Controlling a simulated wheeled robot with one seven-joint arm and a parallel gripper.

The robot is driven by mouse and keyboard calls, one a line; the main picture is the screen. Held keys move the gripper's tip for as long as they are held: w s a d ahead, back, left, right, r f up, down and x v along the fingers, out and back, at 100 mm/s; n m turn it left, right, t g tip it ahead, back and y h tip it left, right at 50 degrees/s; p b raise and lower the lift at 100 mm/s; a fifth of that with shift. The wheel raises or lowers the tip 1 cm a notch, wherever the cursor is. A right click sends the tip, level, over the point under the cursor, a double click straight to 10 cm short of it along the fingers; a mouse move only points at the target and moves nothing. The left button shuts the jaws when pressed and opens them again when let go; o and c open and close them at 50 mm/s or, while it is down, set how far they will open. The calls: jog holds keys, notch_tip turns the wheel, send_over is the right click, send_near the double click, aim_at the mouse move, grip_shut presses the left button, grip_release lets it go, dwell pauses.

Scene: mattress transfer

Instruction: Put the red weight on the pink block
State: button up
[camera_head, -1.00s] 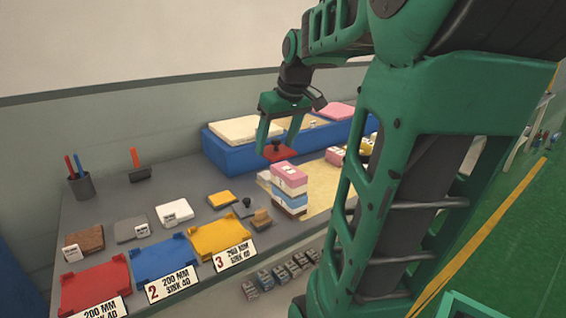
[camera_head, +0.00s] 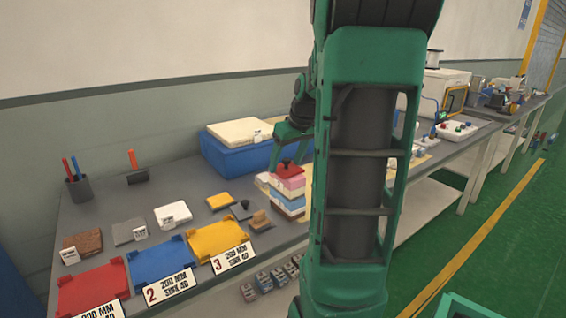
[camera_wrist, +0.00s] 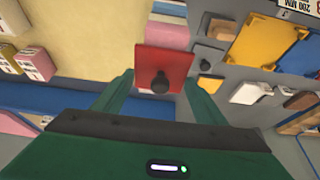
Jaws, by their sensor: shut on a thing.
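The red weight is a flat red plate (camera_wrist: 165,60) with a dark knob on top. My gripper (camera_wrist: 160,82) is shut on it, with one green finger on each side of the knob. In the head view the red weight (camera_head: 287,170) is directly over the pink block (camera_head: 289,185), which tops a stack of pink, white and blue blocks. I cannot tell whether the weight touches the pink block. In the wrist view part of the pink block (camera_wrist: 165,36) shows beyond the plate. My arm hides part of the gripper in the head view.
A blue mattress-like block (camera_head: 235,160) with a cream pad (camera_head: 240,131) stands behind. Red, blue and yellow trays (camera_head: 215,239) lie at the front left of the grey table, with small sample blocks behind them. More benches extend to the right.

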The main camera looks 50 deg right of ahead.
jog(key=shift+f, duration=0.1)
jog(key=o, duration=1.5)
jog(key=shift+c, duration=0.2)
jog(key=v, duration=1.2)
jog(key=s+a+f+m+g+y, duration=0.1)
jog(key=s+a+f+m+g, duration=0.2)
jog(key=s+a+f, duration=1.3)
jog(key=a+g, duration=0.1)
jog(key=a, duration=0.3)
jog(key=shift+s+f+m, duration=0.2)
jog(key=shift+f+m, duration=0.1)
